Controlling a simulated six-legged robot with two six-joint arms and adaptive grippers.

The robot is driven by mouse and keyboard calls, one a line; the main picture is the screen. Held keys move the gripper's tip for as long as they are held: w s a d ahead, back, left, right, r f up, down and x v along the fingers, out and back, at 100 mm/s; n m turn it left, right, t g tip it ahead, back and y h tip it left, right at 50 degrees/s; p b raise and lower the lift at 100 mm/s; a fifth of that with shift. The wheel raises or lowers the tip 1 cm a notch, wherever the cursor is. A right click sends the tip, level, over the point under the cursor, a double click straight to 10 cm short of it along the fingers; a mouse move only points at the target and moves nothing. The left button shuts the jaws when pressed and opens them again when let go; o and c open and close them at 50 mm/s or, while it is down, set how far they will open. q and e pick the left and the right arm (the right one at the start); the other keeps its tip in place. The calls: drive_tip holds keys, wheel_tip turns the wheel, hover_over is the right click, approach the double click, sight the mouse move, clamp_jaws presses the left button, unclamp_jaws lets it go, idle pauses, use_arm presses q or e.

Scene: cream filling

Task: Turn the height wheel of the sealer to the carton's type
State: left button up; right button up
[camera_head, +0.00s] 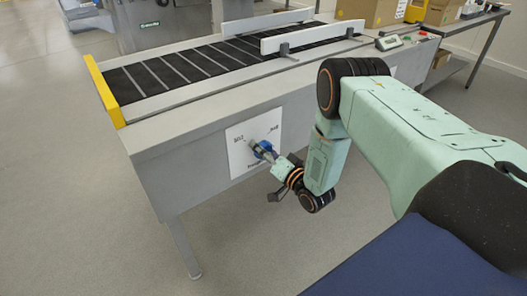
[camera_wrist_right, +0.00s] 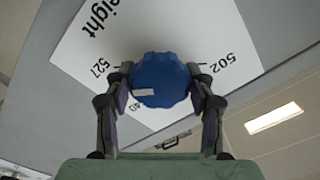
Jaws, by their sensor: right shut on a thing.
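The sealer (camera_head: 200,115) is a long grey bench with a dark roller top. Its height wheel, a blue scalloped knob (camera_wrist_right: 165,68), sits on a white label plate (camera_wrist_right: 100,45) on the sealer's side. My right gripper (camera_head: 262,150) is shut on the wheel, with one finger on each side of it in the right wrist view (camera_wrist_right: 160,80). A pale mark lies on the wheel's lower left. The plate reads "527" at left and "502" at right; another number below is partly hidden. In the head view the blue wheel (camera_head: 261,147) is partly covered by the gripper.
Two pale guide rails (camera_head: 312,37) stand over the rollers. A yellow end plate (camera_head: 104,91) closes the sealer's near-left end. A small control box (camera_head: 389,43) sits at its far right. Cardboard boxes (camera_head: 371,9) stand behind. The floor at left is clear.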

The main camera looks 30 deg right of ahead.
drive_tip(key=shift+m, duration=0.3)
drive_tip(key=o, duration=1.2)
drive_tip(key=s, duration=0.8)
drive_tip(key=s+d, duration=0.1)
drive_tip(key=s, duration=0.3)
drive_tip(key=w, duration=0.8)
drive_tip(key=w+a, duration=0.1)
drive_tip(key=w, duration=0.3)
